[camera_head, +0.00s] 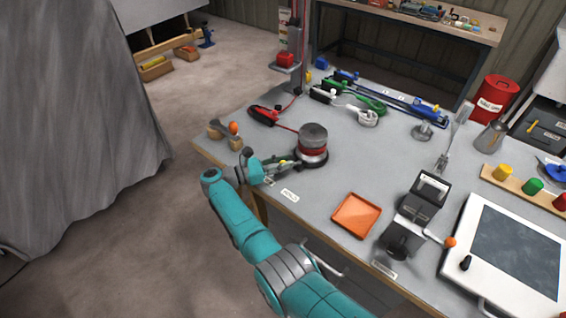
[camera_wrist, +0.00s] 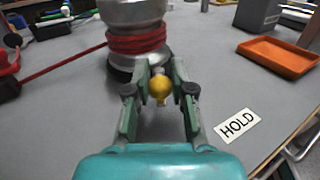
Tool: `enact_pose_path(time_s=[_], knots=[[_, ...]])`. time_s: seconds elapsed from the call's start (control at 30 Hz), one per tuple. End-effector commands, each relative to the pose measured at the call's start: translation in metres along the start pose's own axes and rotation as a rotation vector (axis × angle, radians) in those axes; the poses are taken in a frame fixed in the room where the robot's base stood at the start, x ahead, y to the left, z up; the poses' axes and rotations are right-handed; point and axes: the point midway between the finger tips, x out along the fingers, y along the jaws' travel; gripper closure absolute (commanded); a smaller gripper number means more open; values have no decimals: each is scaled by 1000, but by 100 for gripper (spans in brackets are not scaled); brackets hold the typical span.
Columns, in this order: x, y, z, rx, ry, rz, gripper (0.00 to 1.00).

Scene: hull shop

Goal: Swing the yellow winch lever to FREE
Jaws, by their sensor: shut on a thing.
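The winch is a grey drum (camera_head: 313,136) wound with red rope, standing on the bench; in the wrist view its lower drum and rope (camera_wrist: 136,40) fill the top middle. The winch lever's yellow knob (camera_wrist: 160,84) sits between my fingertips, close in front of the winch base. My gripper (camera_wrist: 158,96) is shut on it; in the head view my gripper (camera_head: 279,164) reaches in from the left of the winch. A white HOLD label (camera_wrist: 239,124) lies to the right of my fingers; it also shows in the head view (camera_head: 290,195). The lever's shaft is mostly hidden. I cannot read a FREE label.
An orange tray (camera_head: 357,215) lies right of the winch. A red rope runs left from the drum to a red clamp-like device (camera_head: 264,114). A wooden block with an orange knob (camera_head: 233,128) stands near the bench's left corner. The bench surface around the HOLD label is clear.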

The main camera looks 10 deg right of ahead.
Motion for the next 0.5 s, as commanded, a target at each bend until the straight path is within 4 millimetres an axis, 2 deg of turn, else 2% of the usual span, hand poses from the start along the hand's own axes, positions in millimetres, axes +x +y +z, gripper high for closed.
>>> enact_pose_path(time_s=[0.23, 0.27, 0.33, 0.5], knots=[[0, 0, -1, -1, 1, 1, 100], [0, 0, -1, -1, 1, 1, 72], [0, 0, -1, -1, 1, 1, 55], [0, 0, 0, -1, 1, 1, 54]])
